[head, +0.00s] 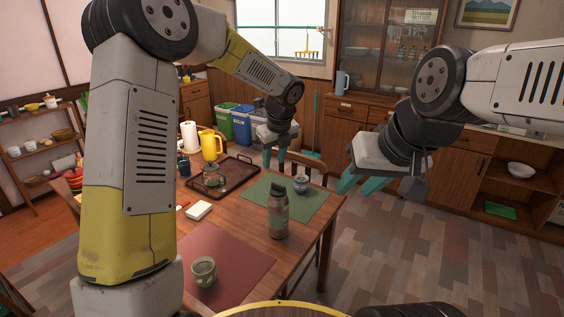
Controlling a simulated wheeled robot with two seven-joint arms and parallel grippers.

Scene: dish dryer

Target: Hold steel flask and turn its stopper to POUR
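The steel flask (279,217) stands upright on the table, near its right edge, at the front edge of the green mat. Its dark stopper (278,188) is on top; the stopper's setting is too small to read. My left gripper (274,158) is above the far side of the table, beyond the flask and apart from it. Its teal fingers are spread and empty. My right gripper (352,170) is up to the right of the table, apart from the flask. Its teal fingers are spread with nothing between them.
A cup (301,183) stands on the green mat (256,190) behind the flask. A green cup (203,271) is on the red mat (238,260). A glass pot (212,178) sits on the brown tray (238,166); a yellow pitcher (210,146) stands behind. A chair (308,163) is beyond the table.

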